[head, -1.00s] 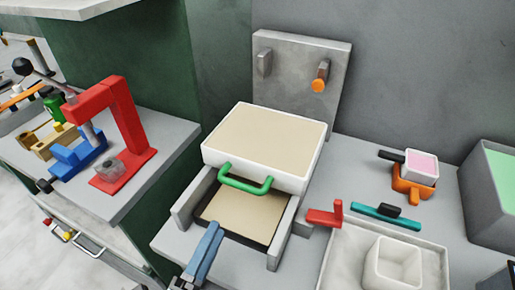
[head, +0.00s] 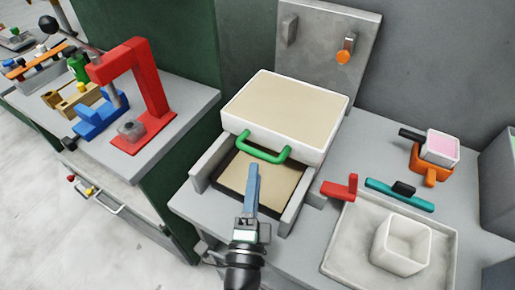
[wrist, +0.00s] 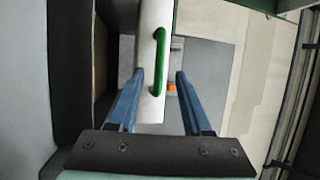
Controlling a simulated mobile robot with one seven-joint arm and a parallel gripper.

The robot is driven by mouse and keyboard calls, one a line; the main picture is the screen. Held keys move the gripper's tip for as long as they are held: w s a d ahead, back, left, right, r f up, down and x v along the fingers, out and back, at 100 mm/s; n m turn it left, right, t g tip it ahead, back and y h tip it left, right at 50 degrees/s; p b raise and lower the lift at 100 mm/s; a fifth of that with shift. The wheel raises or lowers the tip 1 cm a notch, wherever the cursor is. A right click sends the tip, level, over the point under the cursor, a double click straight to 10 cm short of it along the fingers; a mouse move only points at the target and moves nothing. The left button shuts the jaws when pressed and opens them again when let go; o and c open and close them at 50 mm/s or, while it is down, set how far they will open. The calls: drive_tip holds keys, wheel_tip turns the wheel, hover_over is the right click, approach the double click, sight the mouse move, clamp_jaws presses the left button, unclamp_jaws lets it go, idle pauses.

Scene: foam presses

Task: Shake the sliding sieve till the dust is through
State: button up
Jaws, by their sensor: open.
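The sliding sieve is a white box (head: 309,151) with a beige surface inside and a green handle (head: 262,150) on its front. It sits over a dark-rimmed tray (head: 230,179) with a beige bed, between grey rails. My gripper (head: 252,170) is in front of the handle, over the tray in the head view. In the wrist view my gripper (wrist: 156,90) is open, its blue fingers spread apart. The green handle (wrist: 159,62) lies ahead between the finger lines, and nothing is held. Whether dust remains on the sieve surface cannot be told.
A grey back plate (head: 325,60) with an orange knob (head: 344,56) stands behind the sieve. A red press (head: 150,85) stands on the left bench. A shallow tray (head: 345,262) with a white cup (head: 402,245) is at right, behind it a red block (head: 341,188).

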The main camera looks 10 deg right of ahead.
sight(257, 156)
drive_tip(key=x, duration=0.6)
drive_tip(key=shift+w+r, duration=0.1)
drive_tip(key=shift+w, duration=0.2)
drive_tip(key=shift+c, duration=0.3)
clamp_jaws()
drive_tip(key=shift+s, duration=0.15)
idle(0.8)
